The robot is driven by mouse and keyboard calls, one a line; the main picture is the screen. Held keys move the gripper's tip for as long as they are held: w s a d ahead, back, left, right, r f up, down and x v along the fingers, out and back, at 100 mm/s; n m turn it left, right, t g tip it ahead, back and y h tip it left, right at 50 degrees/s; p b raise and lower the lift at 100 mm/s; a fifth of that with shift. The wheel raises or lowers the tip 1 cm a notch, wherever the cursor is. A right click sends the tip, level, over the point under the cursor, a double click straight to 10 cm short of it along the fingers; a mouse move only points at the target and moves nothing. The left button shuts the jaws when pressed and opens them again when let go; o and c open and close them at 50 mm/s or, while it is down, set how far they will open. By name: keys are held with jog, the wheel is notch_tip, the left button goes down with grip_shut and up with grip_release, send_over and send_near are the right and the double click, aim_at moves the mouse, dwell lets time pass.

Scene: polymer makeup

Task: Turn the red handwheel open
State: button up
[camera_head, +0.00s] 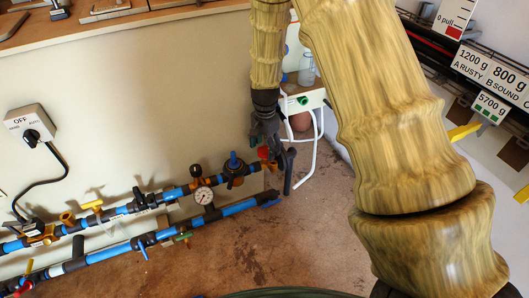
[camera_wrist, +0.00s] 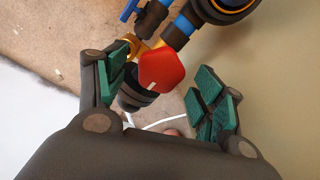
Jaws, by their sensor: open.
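The red handwheel (camera_wrist: 161,71) is a small red, faceted knob on the pipework. In the wrist view it lies between the green-padded fingers of my gripper (camera_wrist: 166,92), nearer the left finger. My gripper is open, and a gap shows between the handwheel and the right finger. Whether the left finger touches it I cannot tell. In the head view the handwheel (camera_head: 264,153) shows just below my gripper (camera_head: 268,136), at the right end of the upper pipe, and is partly hidden.
Blue and black pipes (camera_head: 110,252) run along the wall with several valves. A round pressure gauge (camera_head: 203,196) and a blue-handled valve (camera_head: 234,165) stand left of the handwheel. A white pipe (camera_head: 318,150) rises behind my gripper.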

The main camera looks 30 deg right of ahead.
jog(key=shift+f, duration=0.5)
jog(key=shift+c, duration=0.3)
jog(key=c, duration=0.9)
jog(key=shift+c, duration=0.2)
